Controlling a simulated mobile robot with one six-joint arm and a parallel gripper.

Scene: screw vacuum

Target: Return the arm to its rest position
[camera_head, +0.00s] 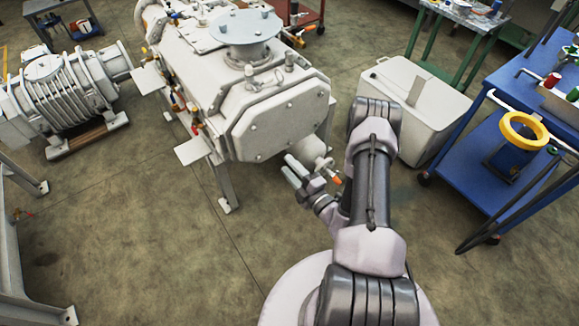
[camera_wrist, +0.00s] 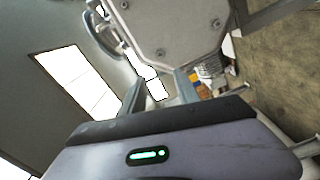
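My gripper (camera_head: 291,169) is in front of the lower part of the big white vacuum pump housing (camera_head: 285,122) in the head view, reaching out to the left of my arm. Its two grey fingers stand apart with nothing visible between them. My arm (camera_head: 372,185) is folded, with its elbow raised towards the back. In the wrist view, the open fingers (camera_wrist: 160,80) point up at the housing's bolted end plate (camera_wrist: 172,28), apart from it as far as I can tell. A green light shows on the gripper body.
A white bin (camera_head: 410,108) stands close behind my elbow. A blue cart (camera_head: 500,165) with a yellow ring (camera_head: 523,130) is at the right. A ribbed machine (camera_head: 65,90) stands at the left. A small orange fitting (camera_head: 336,181) shows beside my wrist.

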